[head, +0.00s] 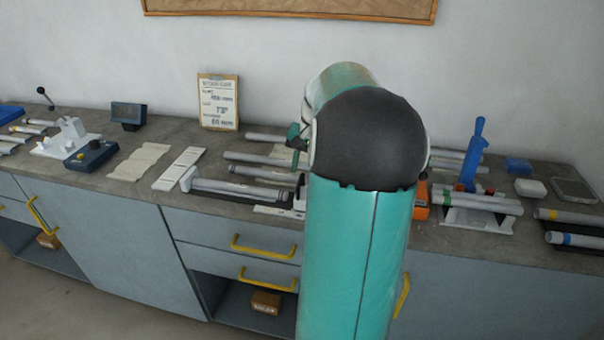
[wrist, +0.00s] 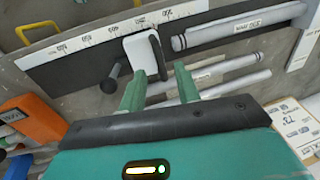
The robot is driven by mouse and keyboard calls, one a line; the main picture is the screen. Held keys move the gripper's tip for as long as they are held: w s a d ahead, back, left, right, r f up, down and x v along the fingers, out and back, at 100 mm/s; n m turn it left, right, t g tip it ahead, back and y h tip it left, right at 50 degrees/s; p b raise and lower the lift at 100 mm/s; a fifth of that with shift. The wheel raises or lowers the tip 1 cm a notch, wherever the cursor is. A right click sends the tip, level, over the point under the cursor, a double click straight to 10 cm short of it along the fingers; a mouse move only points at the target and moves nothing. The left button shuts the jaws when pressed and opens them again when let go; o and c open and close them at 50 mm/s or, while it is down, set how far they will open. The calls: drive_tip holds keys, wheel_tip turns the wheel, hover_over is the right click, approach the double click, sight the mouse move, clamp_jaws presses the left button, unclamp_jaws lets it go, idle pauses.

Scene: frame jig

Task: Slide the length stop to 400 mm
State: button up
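The length stop (wrist: 146,52), a white block with a dark knob (wrist: 113,76) at its side, sits on the dark rail (wrist: 80,62) in the wrist view. A white scale strip (wrist: 90,38) runs along the rail; its figures are upside down and too small to read surely. A grey tube labelled 300 mm (wrist: 230,30) lies along the rail, right of the stop. My gripper (wrist: 158,70) is open, its two green fingers apart just below the stop; I cannot tell whether they touch it. In the head view the rail (head: 240,191) shows, while my arm hides most of the stop area.
Loose tubes (wrist: 205,78) lie beside the rail in the wrist view. An orange block (wrist: 28,118) is at the left. In the head view a job card (head: 218,102) stands at the wall, and a blue upright tool (head: 472,155) stands right of my arm.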

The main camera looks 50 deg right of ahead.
drive_tip(key=shift+w+a+f, duration=0.1)
drive_tip(key=shift+w+f, duration=0.05)
drive_tip(key=shift+f, duration=0.6)
drive_tip(key=shift+w+f, duration=0.1)
drive_tip(key=shift+f, duration=0.6)
clamp_jaws()
drive_tip(key=s+d, duration=0.1)
drive_tip(key=s, duration=0.1)
drive_tip(key=s+d, duration=0.1)
drive_tip(key=s, duration=0.3)
drive_tip(key=shift+s+d, duration=0.3)
drive_tip(key=shift+d, duration=0.1)
unclamp_jaws()
